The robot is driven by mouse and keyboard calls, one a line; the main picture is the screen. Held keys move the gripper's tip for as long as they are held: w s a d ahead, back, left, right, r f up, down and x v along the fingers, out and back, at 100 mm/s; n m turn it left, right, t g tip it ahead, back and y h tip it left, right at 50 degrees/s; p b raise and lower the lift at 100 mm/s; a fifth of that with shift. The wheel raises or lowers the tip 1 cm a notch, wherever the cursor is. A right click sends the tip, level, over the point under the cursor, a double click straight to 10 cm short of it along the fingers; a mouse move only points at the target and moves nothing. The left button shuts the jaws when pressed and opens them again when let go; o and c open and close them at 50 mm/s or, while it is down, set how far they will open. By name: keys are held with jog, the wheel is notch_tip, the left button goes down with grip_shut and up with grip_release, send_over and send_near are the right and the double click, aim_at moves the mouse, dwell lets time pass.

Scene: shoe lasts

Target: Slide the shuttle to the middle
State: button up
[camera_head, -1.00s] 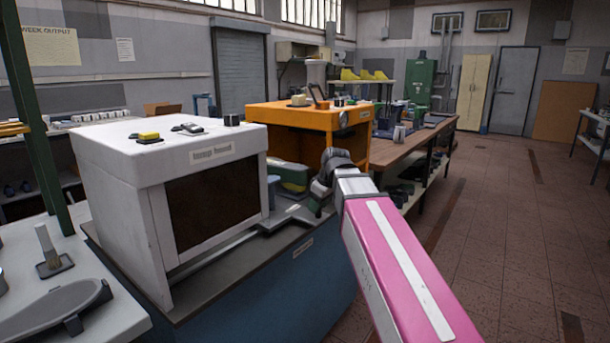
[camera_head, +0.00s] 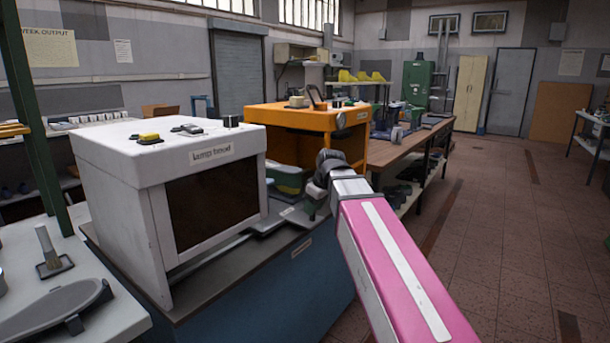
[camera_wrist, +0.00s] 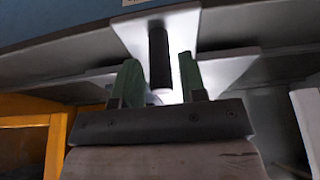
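The shuttle (camera_wrist: 212,30) appears as a pale grey plate with a dark upright post (camera_wrist: 160,55) in the wrist view. My gripper (camera_wrist: 160,80) has two green fingers, which are apart. The post stands between or just beyond them, with a visible gap on each side. In the head view my gripper (camera_head: 312,200) is low over the bench, right of the white box machine and in front of the orange one. The shuttle's pale plate (camera_head: 298,215) is partly visible below it; my wrist hides some of it.
The white box machine (camera_head: 105,185) stands left on a blue bench (camera_head: 260,300); a grey rail (camera_head: 215,252) runs along its front. The orange machine (camera_head: 290,118) stands behind. A brown workbench (camera_head: 400,150) lies beyond. The floor at right is clear.

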jog(key=v, duration=0.8)
dwell(0.4)
